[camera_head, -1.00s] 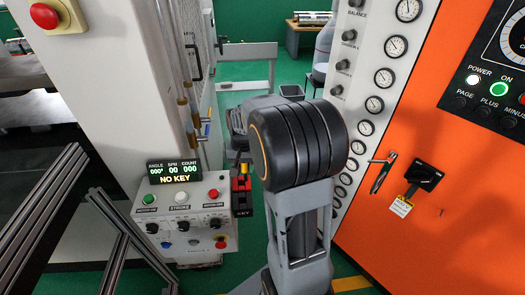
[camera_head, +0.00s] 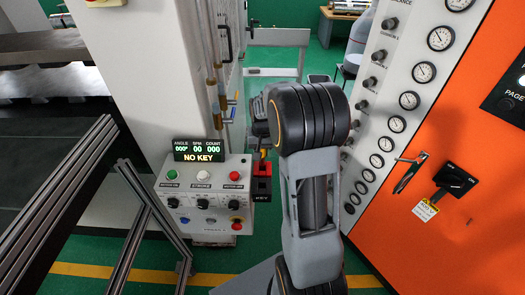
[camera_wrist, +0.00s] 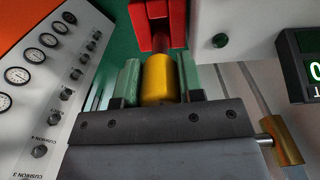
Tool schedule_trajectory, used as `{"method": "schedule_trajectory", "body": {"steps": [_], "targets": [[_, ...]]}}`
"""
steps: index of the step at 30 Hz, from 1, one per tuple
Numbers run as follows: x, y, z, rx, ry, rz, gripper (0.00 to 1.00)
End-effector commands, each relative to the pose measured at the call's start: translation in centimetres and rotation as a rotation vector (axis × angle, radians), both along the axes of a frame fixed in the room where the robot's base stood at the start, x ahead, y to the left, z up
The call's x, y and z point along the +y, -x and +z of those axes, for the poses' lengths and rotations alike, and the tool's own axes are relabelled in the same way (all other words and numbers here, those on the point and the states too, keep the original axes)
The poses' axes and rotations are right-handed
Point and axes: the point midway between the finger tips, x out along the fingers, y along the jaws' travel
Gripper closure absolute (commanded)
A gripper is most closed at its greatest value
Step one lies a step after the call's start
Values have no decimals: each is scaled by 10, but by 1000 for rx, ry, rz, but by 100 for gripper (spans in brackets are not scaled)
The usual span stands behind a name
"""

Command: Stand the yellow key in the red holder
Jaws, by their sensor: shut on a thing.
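The yellow key (camera_wrist: 157,78) is held between the green fingers of my gripper (camera_wrist: 158,88) in the wrist view. Its dark shank points toward the red holder (camera_wrist: 157,22) at the top. The shank's end meets or overlaps the holder there, and I cannot tell whether it is inside. In the head view the red holder (camera_head: 262,184) is fixed at the right side of the control box, above a "KEY" label. A bit of the yellow key (camera_head: 263,153) shows just above it. My arm hides most of the gripper in the head view.
The control box (camera_head: 203,200) with buttons and knobs stands left of the holder. Its display (camera_head: 199,151) reads "NO KEY". A gauge panel (camera_head: 398,105) and an orange cabinet (camera_head: 450,150) stand close on the right. A metal rail frame is at lower left.

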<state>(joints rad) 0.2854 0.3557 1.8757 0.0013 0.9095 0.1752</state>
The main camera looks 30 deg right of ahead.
Motion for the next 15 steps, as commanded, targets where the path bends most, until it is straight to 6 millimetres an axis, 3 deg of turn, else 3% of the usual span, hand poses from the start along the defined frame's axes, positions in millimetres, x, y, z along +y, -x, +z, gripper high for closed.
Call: {"method": "schedule_trajectory", "body": {"steps": [15], "targets": [[0,0,-35,1,0,0,90]]}}
